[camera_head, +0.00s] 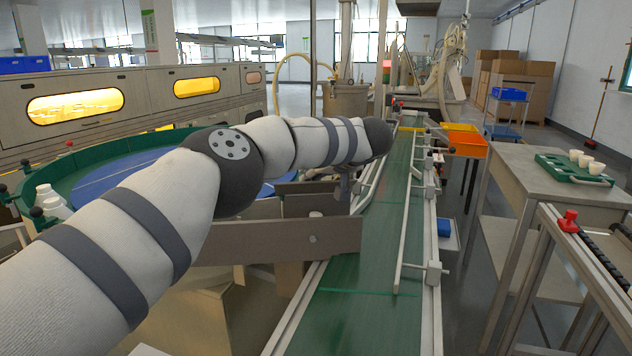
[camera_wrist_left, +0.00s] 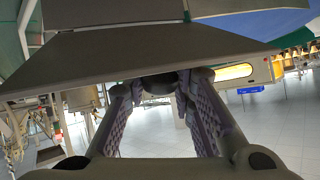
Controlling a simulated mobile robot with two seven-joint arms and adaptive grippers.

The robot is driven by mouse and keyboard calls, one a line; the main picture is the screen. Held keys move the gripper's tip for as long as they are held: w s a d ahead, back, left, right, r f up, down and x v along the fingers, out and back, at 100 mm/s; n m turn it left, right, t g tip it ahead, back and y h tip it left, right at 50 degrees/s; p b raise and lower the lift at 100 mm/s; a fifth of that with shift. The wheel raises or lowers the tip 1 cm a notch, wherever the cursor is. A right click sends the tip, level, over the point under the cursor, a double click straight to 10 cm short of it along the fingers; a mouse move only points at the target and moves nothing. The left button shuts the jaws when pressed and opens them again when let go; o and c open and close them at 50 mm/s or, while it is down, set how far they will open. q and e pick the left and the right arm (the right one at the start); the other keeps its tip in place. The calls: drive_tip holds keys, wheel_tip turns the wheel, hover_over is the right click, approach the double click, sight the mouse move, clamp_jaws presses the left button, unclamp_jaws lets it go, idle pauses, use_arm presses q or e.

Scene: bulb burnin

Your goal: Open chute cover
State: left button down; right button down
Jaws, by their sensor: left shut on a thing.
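My left arm reaches in from the left, and its gripper (camera_head: 343,187) points down beside the green conveyor. In the left wrist view my two fingers (camera_wrist_left: 160,85) are closed around a dark rounded knob (camera_wrist_left: 156,85) under the edge of a broad grey-brown plate, which looks like the chute cover (camera_wrist_left: 130,58). In the head view grey-brown chute panels (camera_head: 280,240) stand between the round table and the conveyor. My forearm and wrist hide part of the chute and most of the grip. I cannot tell how far the cover is open. My right gripper is in neither view.
The green conveyor (camera_head: 365,305) with metal guide rails runs away from me. A round table with a green rim and blue top (camera_head: 95,184) is at left. A bench (camera_head: 560,186) with a green tray of white cups stands at right.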

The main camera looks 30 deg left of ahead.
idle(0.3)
use_arm(q)
drive_tip(key=c, duration=1.4)
unclamp_jaws()
drive_tip(key=shift+o, duration=0.2)
drive_tip(key=v, duration=1.2)
drive_tip(key=shift+w, duration=0.1)
